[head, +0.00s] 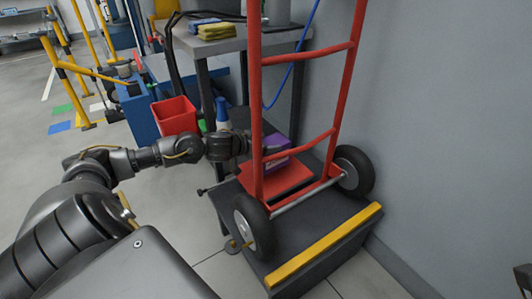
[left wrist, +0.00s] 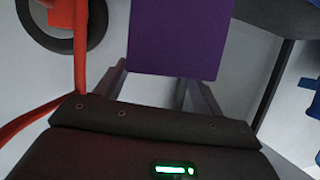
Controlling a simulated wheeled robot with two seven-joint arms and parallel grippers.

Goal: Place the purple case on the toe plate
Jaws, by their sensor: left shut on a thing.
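The purple case (head: 280,158) is partly hidden behind the red frame of the hand truck (head: 336,95). It appears at or just above the red toe plate (head: 283,180); I cannot tell whether they touch. My left gripper (head: 250,145) reaches in from the left, behind the near upright, and is shut on the case. In the left wrist view the purple case (left wrist: 180,38) stands between the two fingers (left wrist: 160,88).
The hand truck's wheels (head: 355,171) stand on a dark platform with a yellow edge (head: 324,247). Behind are a grey table (head: 225,43), a red bin (head: 175,116) and a blue-topped spray bottle (head: 222,112). A wall closes the right side. Floor is open at the left.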

